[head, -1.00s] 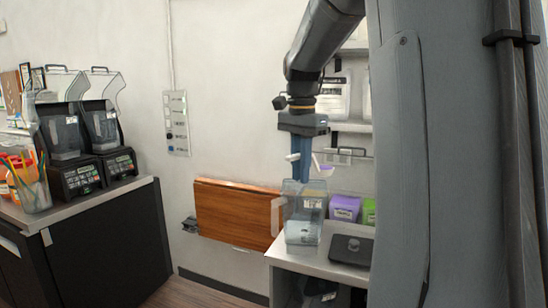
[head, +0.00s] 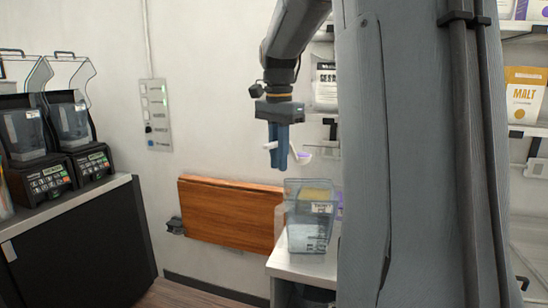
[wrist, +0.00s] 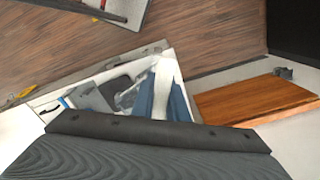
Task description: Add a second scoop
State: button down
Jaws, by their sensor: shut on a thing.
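My gripper (head: 279,160) points down with its blue fingers shut on a white scoop (head: 301,156). The white handle sticks out left of the fingers, and the bowl, with a purple patch in it, is on the right. In the wrist view the white scoop (wrist: 163,90) shows between the blue fingers. A clear container (head: 308,235) with a label stands on the small counter, below and slightly right of my gripper, apart from the scoop. Something yellow shows at its top; I cannot tell whether it is inside or behind.
A wooden fold-down panel (head: 230,215) is on the wall left of the small counter (head: 290,266). Blenders (head: 75,130) stand on the dark counter at left. Shelves hold a white bag (head: 325,82) and a malt bag (head: 524,95). My column hides the counter's right part.

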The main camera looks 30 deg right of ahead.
aim_at(294, 152)
jog(key=shift+w+d+f+b, duration=0.15)
jog(key=shift+d+f+b, duration=0.25)
jog(key=shift+d, duration=0.35)
jog(key=shift+w+d+f+b, duration=0.25)
jog(key=shift+d+f, duration=0.3)
jog(key=shift+d, duration=0.2)
jog(key=shift+w+d+f+b, duration=0.1)
jog(key=shift+d+f+b, duration=0.3)
jog(key=shift+d, duration=0.35)
jog(key=c, duration=2.3)
grip_release()
grip_shut()
jog(key=shift+r+t+y, duration=0.1)
jog(key=shift+t+y, duration=0.2)
jog(key=shift+r+t+y, duration=0.5)
jog(key=shift+t+y, duration=0.4)
jog(key=shift+t, duration=0.2)
jog(key=s+d+t+y, duration=0.1)
jog(key=t+y, duration=0.1)
jog(key=t, duration=0.1)
jog(key=s+d+t+y, duration=0.1)
jog(key=t+y, duration=0.2)
jog(key=s+d+t+y, duration=0.1)
jog(key=t+y, duration=0.1)
jog(key=t, duration=0.1)
jog(key=shift+s+r+y, duration=0.35)
jog(key=shift+y, duration=0.05)
